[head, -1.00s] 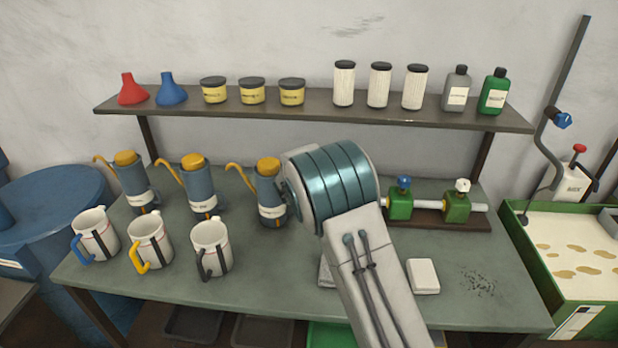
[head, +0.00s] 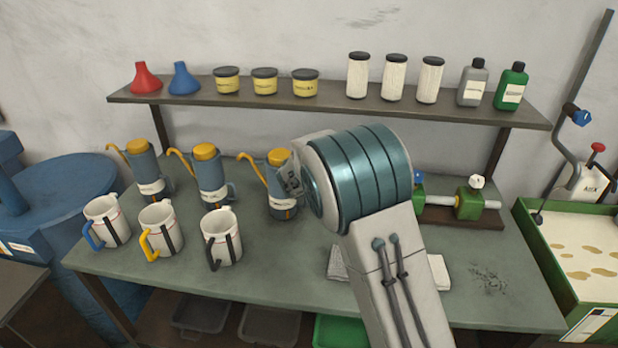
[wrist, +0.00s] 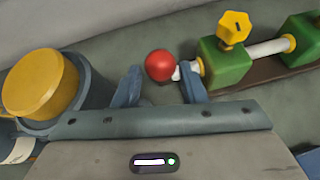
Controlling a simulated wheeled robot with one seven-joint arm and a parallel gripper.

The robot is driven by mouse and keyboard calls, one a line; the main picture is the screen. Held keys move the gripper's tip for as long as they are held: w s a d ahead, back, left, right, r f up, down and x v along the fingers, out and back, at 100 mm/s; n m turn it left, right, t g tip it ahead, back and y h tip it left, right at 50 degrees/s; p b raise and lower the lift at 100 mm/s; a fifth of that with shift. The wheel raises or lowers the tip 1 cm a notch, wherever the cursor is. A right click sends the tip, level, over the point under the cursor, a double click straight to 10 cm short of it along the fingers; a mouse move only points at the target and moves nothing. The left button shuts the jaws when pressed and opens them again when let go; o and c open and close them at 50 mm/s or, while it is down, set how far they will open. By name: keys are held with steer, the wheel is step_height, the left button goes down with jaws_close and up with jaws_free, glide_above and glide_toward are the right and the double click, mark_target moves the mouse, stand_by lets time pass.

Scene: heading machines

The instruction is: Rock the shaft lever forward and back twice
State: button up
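A red ball knob (wrist: 159,65) shows in the wrist view beside a short white stub at the end of a rail of green blocks. It may be a lever's end; I cannot tell which thing is the shaft lever. My gripper (wrist: 161,68) is open, its blue-grey fingers apart, with the knob appearing in the gap. I see no grip on it. In the head view my arm hides the gripper and this knob. A red-knobbed lever (head: 598,148) on a white box and a crank with a blue knob (head: 577,114) stand at the far right.
In the wrist view, a green block with a yellow knob (wrist: 233,30) is close at right and a yellow-capped can (wrist: 42,85) close at left. Mugs (head: 161,232) and spouted cans (head: 209,172) fill the bench's left. A shelf (head: 330,103) runs above.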

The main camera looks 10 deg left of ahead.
steer(key=b+v, duration=0.1)
steer(key=v, duration=0.7)
steer(key=shift+s+r, duration=0.2)
steer(key=shift+s, duration=0.15)
